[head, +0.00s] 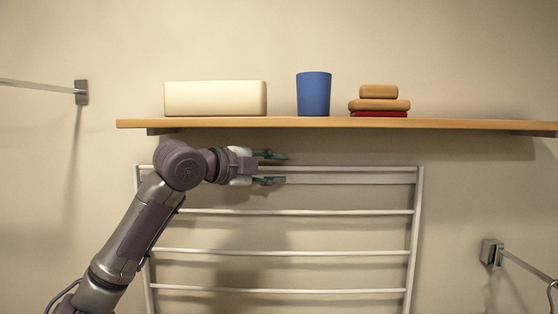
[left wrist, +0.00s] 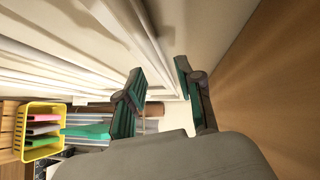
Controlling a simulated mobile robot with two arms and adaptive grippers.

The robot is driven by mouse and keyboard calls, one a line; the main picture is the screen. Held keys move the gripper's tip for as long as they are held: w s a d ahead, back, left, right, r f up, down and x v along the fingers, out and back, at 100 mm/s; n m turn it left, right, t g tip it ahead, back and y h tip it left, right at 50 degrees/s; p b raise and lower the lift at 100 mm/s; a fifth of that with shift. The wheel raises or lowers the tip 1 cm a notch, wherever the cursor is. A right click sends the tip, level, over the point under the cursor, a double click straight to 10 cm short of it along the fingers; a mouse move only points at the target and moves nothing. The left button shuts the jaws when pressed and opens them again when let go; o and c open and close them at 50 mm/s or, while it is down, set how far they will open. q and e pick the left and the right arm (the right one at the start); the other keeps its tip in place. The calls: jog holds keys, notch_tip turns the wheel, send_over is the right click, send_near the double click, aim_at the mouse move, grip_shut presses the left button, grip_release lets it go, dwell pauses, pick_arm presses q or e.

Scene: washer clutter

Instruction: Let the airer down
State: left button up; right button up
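The airer (head: 285,252) is a white frame of several horizontal bars, folded up against the wall below the shelf. Its bars also show at upper left in the left wrist view (left wrist: 95,50). My left gripper (head: 271,168) is at the airer's top bar, left of its middle. Its fingers are open, one above the bar's level and one below it. In the left wrist view the green-padded fingers (left wrist: 160,92) are apart, and a white bar's end runs toward the gap. I cannot tell whether they touch it. My right gripper is out of view.
A wooden shelf (head: 450,124) runs just above my left gripper, carrying a cream block (head: 215,98), a blue cup (head: 313,94) and folded cloths (head: 379,104). Wall rails stand at far left (head: 81,92) and lower right (head: 491,252). A yellow basket (left wrist: 20,130) shows in the left wrist view.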

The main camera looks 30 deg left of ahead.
pick_arm(q)
jog(key=shift+x, duration=0.85)
jog(key=shift+f, duration=0.1)
grip_shut()
